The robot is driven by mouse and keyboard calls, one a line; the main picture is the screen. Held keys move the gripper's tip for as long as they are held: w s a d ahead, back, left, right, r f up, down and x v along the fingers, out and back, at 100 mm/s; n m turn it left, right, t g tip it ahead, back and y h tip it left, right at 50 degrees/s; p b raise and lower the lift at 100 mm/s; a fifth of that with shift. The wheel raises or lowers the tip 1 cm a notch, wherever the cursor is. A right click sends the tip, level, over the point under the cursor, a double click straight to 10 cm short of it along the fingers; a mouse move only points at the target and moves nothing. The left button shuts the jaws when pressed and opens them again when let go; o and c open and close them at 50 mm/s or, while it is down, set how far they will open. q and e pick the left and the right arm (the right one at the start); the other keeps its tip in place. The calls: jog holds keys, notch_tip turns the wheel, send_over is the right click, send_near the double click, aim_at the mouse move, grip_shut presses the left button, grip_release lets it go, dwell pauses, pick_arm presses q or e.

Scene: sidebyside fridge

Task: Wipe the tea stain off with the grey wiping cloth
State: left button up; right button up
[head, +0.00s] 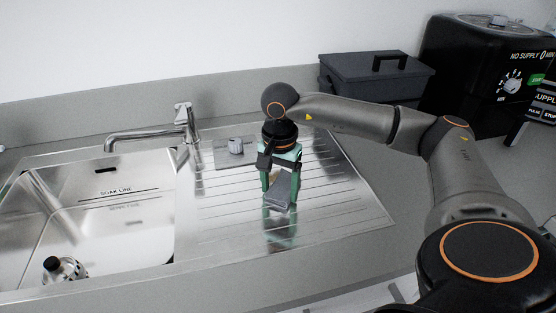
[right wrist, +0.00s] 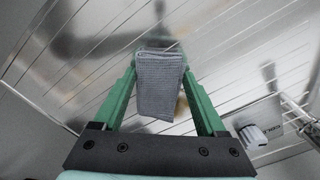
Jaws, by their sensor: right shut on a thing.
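The grey wiping cloth (head: 281,198) is a small folded, ribbed piece held over the ridged steel drainboard (head: 340,200). My right gripper (head: 280,200) points down and is shut on the cloth; in the right wrist view the cloth (right wrist: 160,88) sits between its green fingers. I cannot tell whether the cloth touches the steel. A brownish patch, probably the tea stain (right wrist: 182,107), shows beside the cloth in the right wrist view, partly hidden by the cloth and a finger. My left gripper is not in view.
The sink basin (head: 130,240) lies left of the drainboard, with a metal bottle with a dark cap (head: 62,268) in it. A tap (head: 160,134) and a grey knob (head: 236,145) stand behind. A dark lidded box (head: 360,75) and a black machine (head: 490,65) stand at the back right.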

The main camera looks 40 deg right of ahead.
aim_at(275, 178)
jog(key=shift+s+a+f, duration=0.1)
jog(key=shift+s+a, duration=0.25)
jog(key=shift+s, duration=0.3)
jog(key=shift+s+a+f, duration=0.1)
jog(key=shift+s+a, duration=0.2)
jog(key=shift+s, duration=0.3)
jog(key=shift+w+d+r, duration=0.15)
jog(key=shift+w+d, duration=0.3)
jog(key=shift+w, duration=0.4)
jog(key=shift+w+d+r, duration=0.15)
jog(key=shift+w+d, duration=0.3)
jog(key=shift+w, duration=0.4)
jog(key=shift+w+d+f, duration=0.1)
jog(key=shift+w+d, duration=0.3)
jog(key=shift+w, duration=0.35)
jog(key=shift+w+d+f, duration=0.1)
jog(key=shift+w+d, duration=0.3)
jog(key=shift+w, duration=0.3)
jog(key=shift+w+d, duration=0.45)
jog(key=shift+w, duration=0.35)
jog(key=shift+w+d, duration=0.4)
jog(key=shift+w, duration=0.35)
jog(key=shift+r, duration=0.1)
notch_tip(275, 178, up, 6)
jog(key=p, duration=0.5)
notch_tip(275, 178, up, 3)
jog(key=p, duration=0.3)
